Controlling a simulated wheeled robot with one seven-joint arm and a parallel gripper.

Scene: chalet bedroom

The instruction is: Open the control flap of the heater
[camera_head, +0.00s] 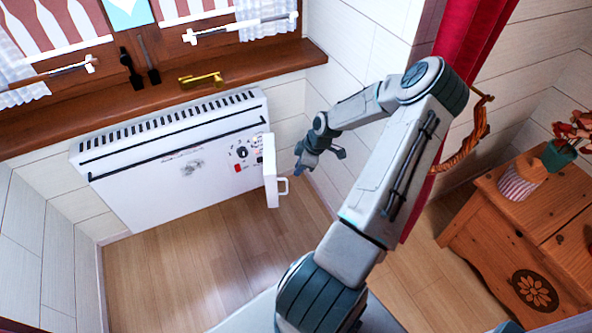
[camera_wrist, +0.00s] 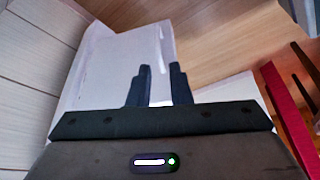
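The white heater (camera_head: 150,185) hangs on the wall below the window sill. Its control flap (camera_head: 269,170) stands swung out from the front at the right end, with a small handle (camera_head: 283,186) on it. Dials and a red switch (camera_head: 238,168) show uncovered beside the flap. My gripper (camera_head: 319,165) is just right of the flap, apart from the handle in the picture. In the wrist view its two dark fingers (camera_wrist: 162,75) are spread with nothing seen between them. A white surface lies beyond them; I cannot tell which part of the heater it is.
A red curtain (camera_head: 462,45) hangs on the right. A wooden cabinet (camera_head: 480,225) stands at the right with a plant pot (camera_head: 559,154). The floor (camera_head: 190,250) before the heater is clear.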

